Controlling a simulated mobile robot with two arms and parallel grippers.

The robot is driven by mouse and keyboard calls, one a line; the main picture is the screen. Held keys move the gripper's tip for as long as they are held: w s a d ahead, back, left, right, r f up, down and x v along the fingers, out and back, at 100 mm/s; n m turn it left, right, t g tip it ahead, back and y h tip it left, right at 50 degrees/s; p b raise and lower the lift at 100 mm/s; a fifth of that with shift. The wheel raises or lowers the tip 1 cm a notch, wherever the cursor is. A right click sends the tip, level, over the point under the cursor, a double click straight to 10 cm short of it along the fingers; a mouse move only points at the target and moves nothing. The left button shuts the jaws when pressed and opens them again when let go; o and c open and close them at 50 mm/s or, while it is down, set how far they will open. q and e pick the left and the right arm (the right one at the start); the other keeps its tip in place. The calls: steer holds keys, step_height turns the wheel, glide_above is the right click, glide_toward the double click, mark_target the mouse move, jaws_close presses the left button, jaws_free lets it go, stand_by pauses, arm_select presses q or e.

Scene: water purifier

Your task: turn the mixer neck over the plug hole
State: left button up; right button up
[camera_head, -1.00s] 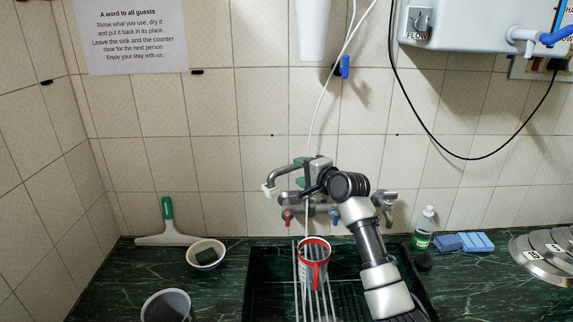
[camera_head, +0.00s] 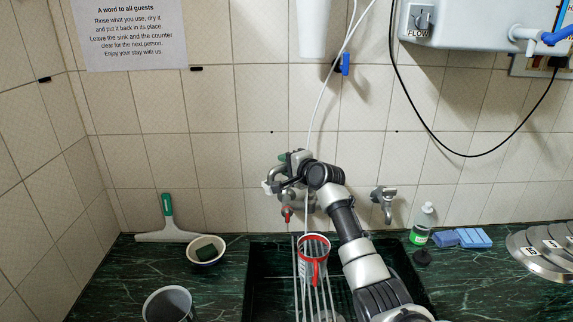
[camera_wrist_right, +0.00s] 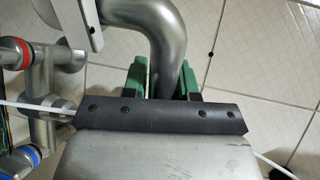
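The mixer's steel neck (camera_head: 270,174) sticks out to the left from the mixer on the tiled wall. Its outlet end has a white fitting (camera_head: 268,187). My right gripper (camera_head: 284,164) is at the neck's bend in the head view. In the right wrist view its green fingers (camera_wrist_right: 166,84) stand on either side of the grey neck (camera_wrist_right: 165,45); whether both press on it is not clear. The dark sink basin (camera_head: 262,275) lies below. The plug hole cannot be made out clearly. My left gripper is out of view.
A red-handled cup (camera_head: 313,262) stands on the metal rack over the basin.

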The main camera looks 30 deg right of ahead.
jaws_close()
steer(key=s+n+y+b, duration=0.1)
steer(key=n+y+b, duration=0.1)
steer(key=y+b, duration=0.1)
steer(key=s+n+g+y+b, duration=0.1)
steer(key=b, duration=0.1)
steer(key=shift+s+d+f+n+y, duration=0.1)
steer(key=shift+s+f+n+y, duration=0.2)
steer(key=shift+n+y, duration=0.1)
steer(key=shift+s+d+r+n+g+y+b, duration=0.1)
steer(key=shift+s+d+n+g+y+b, duration=0.25)
steer(key=shift+s+n+g+y+b, duration=0.55)
steer(key=shift+s+d+r+n+g+y+b, duration=0.15)
steer(key=shift+s+d+n+g+y, duration=0.35)
steer(key=shift+n+g+y, duration=0.9)
steer(key=shift+s+d+r+n+g+y+b, duration=0.1)
steer(key=shift+s+d+n+g+y+b, duration=0.1)
steer(key=shift+s+n+g+y+b, duration=0.85)
steer(key=shift+w+n+y+p, duration=0.2)
steer(key=shift+n+y+p, duration=0.15)
steer(key=shift+y+p, duration=0.1)
